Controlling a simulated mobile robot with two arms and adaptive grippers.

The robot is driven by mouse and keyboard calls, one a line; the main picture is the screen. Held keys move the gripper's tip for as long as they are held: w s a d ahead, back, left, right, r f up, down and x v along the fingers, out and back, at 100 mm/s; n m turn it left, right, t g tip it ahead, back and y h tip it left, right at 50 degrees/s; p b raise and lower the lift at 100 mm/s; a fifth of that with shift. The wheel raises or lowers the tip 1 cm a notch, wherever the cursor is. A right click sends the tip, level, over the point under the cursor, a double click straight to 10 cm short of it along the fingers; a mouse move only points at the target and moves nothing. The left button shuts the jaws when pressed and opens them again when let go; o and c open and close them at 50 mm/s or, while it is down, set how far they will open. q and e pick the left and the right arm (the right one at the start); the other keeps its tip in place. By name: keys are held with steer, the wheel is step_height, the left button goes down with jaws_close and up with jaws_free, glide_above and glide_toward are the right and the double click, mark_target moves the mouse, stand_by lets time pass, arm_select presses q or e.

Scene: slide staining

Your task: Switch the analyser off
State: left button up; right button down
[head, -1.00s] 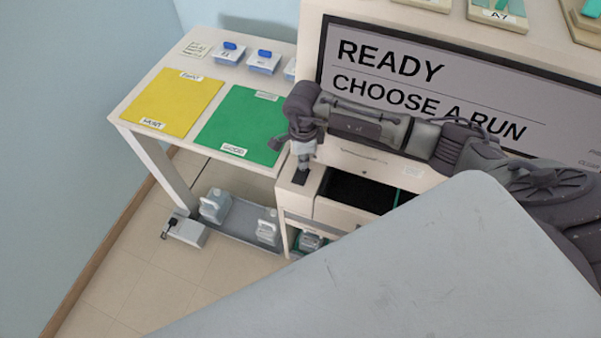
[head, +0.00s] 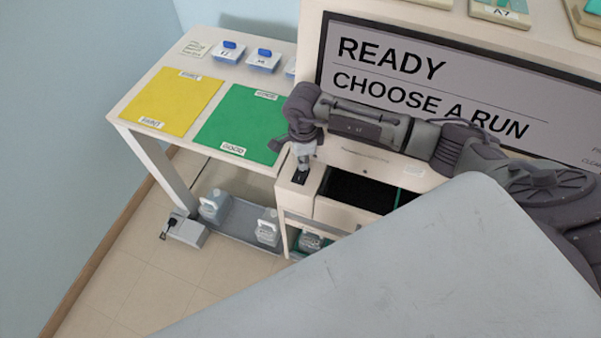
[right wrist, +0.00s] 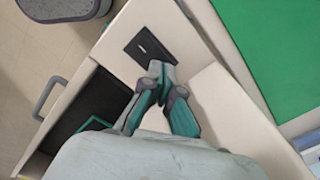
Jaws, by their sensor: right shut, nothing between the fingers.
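The analyser is a cream cabinet with a large screen (head: 400,75) that reads "READY" and "CHOOSE A RUN". A small black switch plate (head: 300,178) is set in its cream top at the left front corner. The plate also shows in the right wrist view (right wrist: 146,44), with a dark rocker-like middle. My right gripper (head: 304,168) points down, shut and empty, with its tips at the plate. In the right wrist view its fingertips (right wrist: 158,70) overlap the plate's near edge; I cannot tell whether they touch it. My left gripper is not in view.
An open dark drawer (head: 358,191) is right of the plate. A side table on the left holds a yellow mat (head: 172,101), a green mat (head: 240,124) and small blue-topped boxes (head: 263,60). Jugs (head: 214,206) stand on a low shelf. A grey box (head: 186,231) is on the floor.

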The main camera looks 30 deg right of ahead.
steer(key=shift+f+b, duration=0.55)
steer(key=shift+f, duration=0.15)
steer(key=shift+r, duration=0.15)
steer(key=shift+r+p, duration=2.15)
steer(key=shift+r, duration=1.25)
